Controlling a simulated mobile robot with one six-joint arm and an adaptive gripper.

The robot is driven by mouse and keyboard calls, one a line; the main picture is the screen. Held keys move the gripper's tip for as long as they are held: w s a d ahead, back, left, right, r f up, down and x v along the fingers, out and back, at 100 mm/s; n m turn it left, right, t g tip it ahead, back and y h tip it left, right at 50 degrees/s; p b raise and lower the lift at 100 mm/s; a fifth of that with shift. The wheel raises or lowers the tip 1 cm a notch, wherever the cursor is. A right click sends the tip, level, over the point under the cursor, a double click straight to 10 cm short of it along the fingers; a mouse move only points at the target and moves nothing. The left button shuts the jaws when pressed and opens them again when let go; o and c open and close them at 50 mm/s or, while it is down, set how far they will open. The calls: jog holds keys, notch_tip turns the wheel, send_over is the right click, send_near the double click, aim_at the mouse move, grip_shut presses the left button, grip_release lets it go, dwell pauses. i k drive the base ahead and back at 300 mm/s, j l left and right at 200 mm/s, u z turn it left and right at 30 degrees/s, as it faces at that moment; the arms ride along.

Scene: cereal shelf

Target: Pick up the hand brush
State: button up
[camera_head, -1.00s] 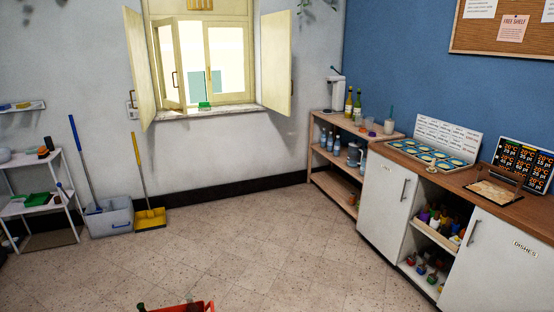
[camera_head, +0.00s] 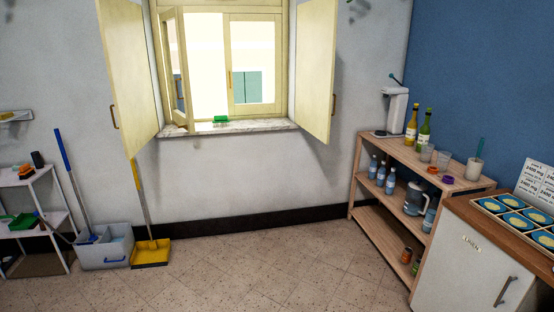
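I cannot tell for sure which thing is the hand brush. A small green object (camera_head: 221,119) lies on the window sill (camera_head: 255,126); it is too small to make out its shape. On the white rack (camera_head: 40,180) at the left, an orange and dark object (camera_head: 25,171) lies on the top shelf, and a flat green object (camera_head: 20,220) lies on the shelf below. Either could be a brush, but detail is lacking. My gripper is not in view.
A blue-handled mop (camera_head: 69,172) stands in a grey bucket (camera_head: 104,254), beside a yellow long-handled dustpan (camera_head: 150,254). A wooden shelf (camera_head: 432,171) with bottles and a white cabinet (camera_head: 468,268) stand at the right. Window shutters (camera_head: 128,75) swing into the room. The middle floor is clear.

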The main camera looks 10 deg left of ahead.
aim_at(217, 119)
jog(key=i+j+u, duration=0.1)
jog(key=i+u, duration=0.2)
jog(key=i, duration=0.65)
jog(key=i+l+u, duration=0.15)
jog(key=i+u, duration=0.15)
jog(key=i, duration=0.7)
jog(key=i+u, duration=0.2)
jog(key=i, duration=0.8)
jog(key=i+l+u, duration=0.2)
jog(key=i, duration=0.75)
jog(key=i+j+z, duration=0.15)
jog(key=i, duration=0.3)
jog(key=i+j+z, duration=0.1)
jog(key=i+j, duration=0.15)
jog(key=i, duration=0.25)
jog(key=i+j+z, duration=0.15)
jog(key=i, duration=0.3)
jog(key=j, duration=0.05)
